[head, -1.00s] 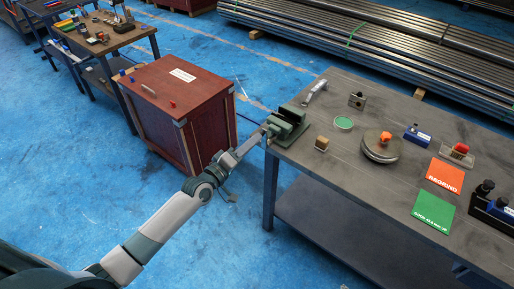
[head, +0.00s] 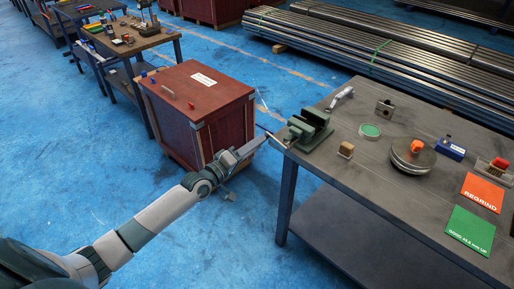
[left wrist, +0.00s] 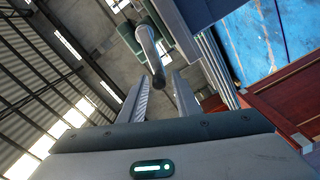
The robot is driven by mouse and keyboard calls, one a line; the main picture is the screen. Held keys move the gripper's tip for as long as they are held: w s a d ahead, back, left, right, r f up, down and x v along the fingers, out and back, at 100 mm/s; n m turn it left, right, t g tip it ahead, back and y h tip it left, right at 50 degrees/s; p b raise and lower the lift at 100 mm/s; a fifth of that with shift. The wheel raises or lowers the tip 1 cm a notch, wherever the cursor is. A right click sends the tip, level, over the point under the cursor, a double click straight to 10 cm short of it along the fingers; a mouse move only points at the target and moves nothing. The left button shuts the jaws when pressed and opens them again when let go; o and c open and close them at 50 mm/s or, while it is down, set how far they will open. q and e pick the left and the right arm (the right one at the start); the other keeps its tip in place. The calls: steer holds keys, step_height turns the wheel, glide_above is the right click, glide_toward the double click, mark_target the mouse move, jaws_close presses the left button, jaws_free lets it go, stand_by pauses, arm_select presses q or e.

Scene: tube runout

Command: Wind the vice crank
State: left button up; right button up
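The green vice (head: 308,130) stands at the near left corner of the grey workbench, its crank side facing my left arm. My left gripper (head: 264,139) is just off that corner, to the left of the vice and pointing at it. In the left wrist view, the two fingers (left wrist: 161,92) are spread apart. A bent grey rod with a dark end (left wrist: 152,52), apparently the vice crank, reaches toward the gap between them; I see no finger clearly pressing on it. The crank is small and hard to make out in the head view. My right gripper is not in view.
The workbench (head: 340,165) also carries a wooden block (head: 346,150), a green round dish (head: 370,130), a round metal piece with an orange knob (head: 413,157), and orange and green cards. A red crate (head: 198,110) stands close behind my left gripper. Blue floor is clear in front.

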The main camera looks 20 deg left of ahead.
arm_select(q)
steer(key=shift+s+r, duration=0.15)
steer(key=shift+s, duration=0.05)
steer(key=p+v, duration=0.1)
steer(key=v, duration=0.4)
steer(key=shift+s+a+p, duration=0.1)
steer(key=shift+s+p, duration=0.2)
steer(key=shift+s, duration=0.05)
stand_by(0.6)
steer(key=b+v, duration=0.3)
steer(key=v, duration=1.4)
steer(key=shift+s, duration=0.15)
steer(key=shift+a, duration=0.1)
